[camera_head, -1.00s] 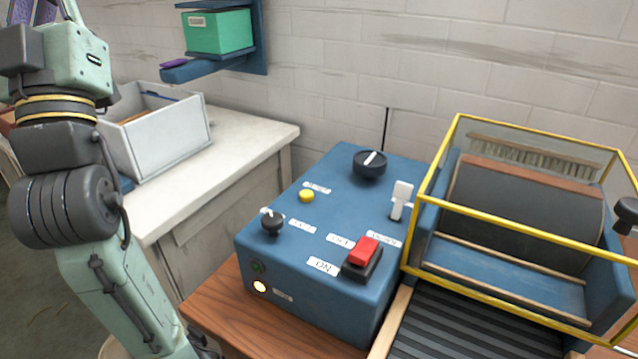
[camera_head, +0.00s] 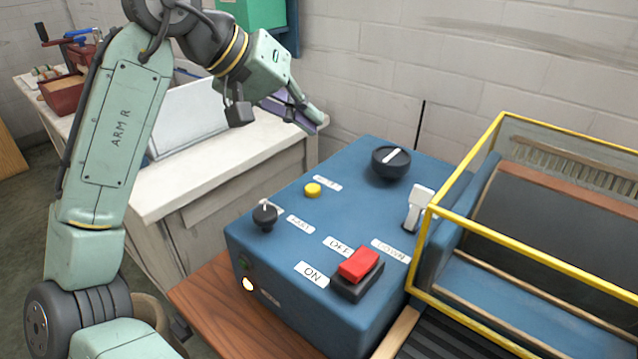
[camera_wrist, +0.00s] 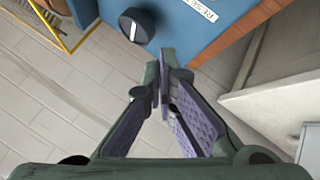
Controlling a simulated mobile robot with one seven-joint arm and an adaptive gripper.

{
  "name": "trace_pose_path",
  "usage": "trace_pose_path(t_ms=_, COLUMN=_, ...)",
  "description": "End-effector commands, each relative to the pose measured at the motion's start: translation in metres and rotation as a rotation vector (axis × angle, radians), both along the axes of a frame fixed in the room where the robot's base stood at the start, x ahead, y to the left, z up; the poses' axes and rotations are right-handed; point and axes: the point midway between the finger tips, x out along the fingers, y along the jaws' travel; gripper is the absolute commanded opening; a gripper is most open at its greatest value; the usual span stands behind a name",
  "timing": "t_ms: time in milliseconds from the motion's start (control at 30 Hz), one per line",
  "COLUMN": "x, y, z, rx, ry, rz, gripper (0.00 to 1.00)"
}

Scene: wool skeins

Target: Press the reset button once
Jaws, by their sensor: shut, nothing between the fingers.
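The yellow button (camera_head: 313,189) is a small round cap on the top of the blue control box (camera_head: 290,255), next to a white label that is hard to read in the head view. In the wrist view a label starting "RESE" (camera_wrist: 202,8) shows at the top edge, and the yellow button is out of frame. My gripper (camera_head: 314,122) is shut and empty. It hangs in the air above and behind the button, apart from the box. In the wrist view my gripper (camera_wrist: 164,80) has its purple-padded fingers together at the tips, beside the box's edge.
The box also carries a black dial (camera_head: 391,162), a black knob (camera_head: 265,216), a white lever (camera_head: 418,207) and a red rocker switch (camera_head: 358,265). A yellow-framed guard (camera_head: 520,249) stands at the right. A white worktop (camera_head: 225,165) lies left.

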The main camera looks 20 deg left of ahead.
Motion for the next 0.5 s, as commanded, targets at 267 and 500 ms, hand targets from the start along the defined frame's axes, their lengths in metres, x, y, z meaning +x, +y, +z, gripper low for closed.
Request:
trace_pose_path(t_ms=267, x=0.001, y=0.0, z=-0.001, rx=0.001, ry=-0.005, rz=-0.001, gripper=0.0)
trace_pose_path(t_ms=500, x=0.001, y=-0.001, z=-0.019, rx=0.001, ry=-0.005, rz=-0.001, gripper=0.0)
